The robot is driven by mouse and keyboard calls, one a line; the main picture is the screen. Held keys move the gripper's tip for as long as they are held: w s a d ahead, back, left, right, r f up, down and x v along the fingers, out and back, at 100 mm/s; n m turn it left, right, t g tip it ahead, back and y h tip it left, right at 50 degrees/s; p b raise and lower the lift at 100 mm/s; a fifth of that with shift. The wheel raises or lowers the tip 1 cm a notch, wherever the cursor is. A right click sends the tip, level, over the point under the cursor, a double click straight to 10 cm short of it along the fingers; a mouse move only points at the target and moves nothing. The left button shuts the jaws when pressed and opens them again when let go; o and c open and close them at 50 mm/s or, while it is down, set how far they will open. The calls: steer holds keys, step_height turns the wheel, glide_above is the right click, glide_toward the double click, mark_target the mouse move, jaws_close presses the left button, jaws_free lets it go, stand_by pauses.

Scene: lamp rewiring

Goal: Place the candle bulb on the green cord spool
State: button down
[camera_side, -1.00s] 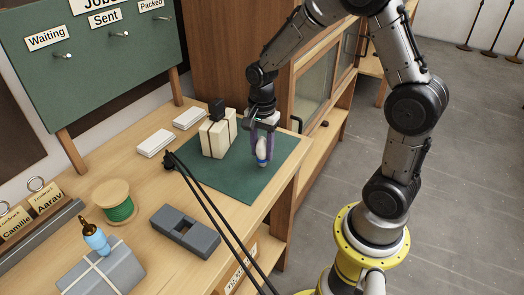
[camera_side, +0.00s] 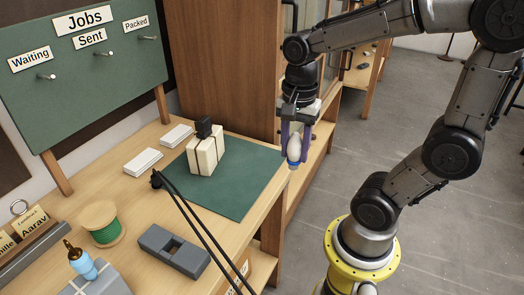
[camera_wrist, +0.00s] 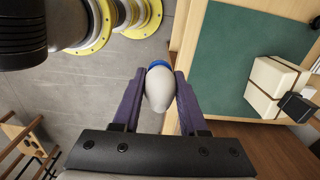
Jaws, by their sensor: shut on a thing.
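The candle bulb (camera_side: 294,151) is white with a blue base. My gripper (camera_side: 296,140) is shut on it and holds it in the air by the right edge of the bench, base downward in the side view. In the wrist view the bulb (camera_wrist: 158,88) sits between the two purple fingers of my gripper (camera_wrist: 160,85). The green cord spool (camera_side: 105,233) stands upright at the left of the bench, with a bare wooden top. It is far to the left of my gripper and is not in the wrist view.
A green mat (camera_side: 240,185) carries a cream tied block (camera_side: 206,155) with a black top. A grey slotted block (camera_side: 173,250), thin black rods (camera_side: 192,215) and a grey box (camera_side: 100,283) bearing a blue bottle (camera_side: 82,264) occupy the front. White boxes (camera_side: 143,160) lie behind.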

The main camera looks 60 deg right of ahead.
steer(key=shift+s+r, duration=0.1)
steer(key=shift+s, duration=0.15)
steer(key=shift+s+a+r+m, duration=0.1)
steer(key=shift+s+m, duration=0.05)
steer(key=shift+m, duration=0.15)
steer(key=w+a+r+m, duration=0.3)
steer(key=w+a+r, duration=0.2)
steer(key=w+r, duration=0.6)
steer(key=n, duration=0.3)
glide_above(106, 219)
step_height(106, 219, down, 13)
steer(key=shift+f, duration=0.1)
steer(key=shift+w+f, duration=0.1)
steer(key=shift+f, duration=1.45)
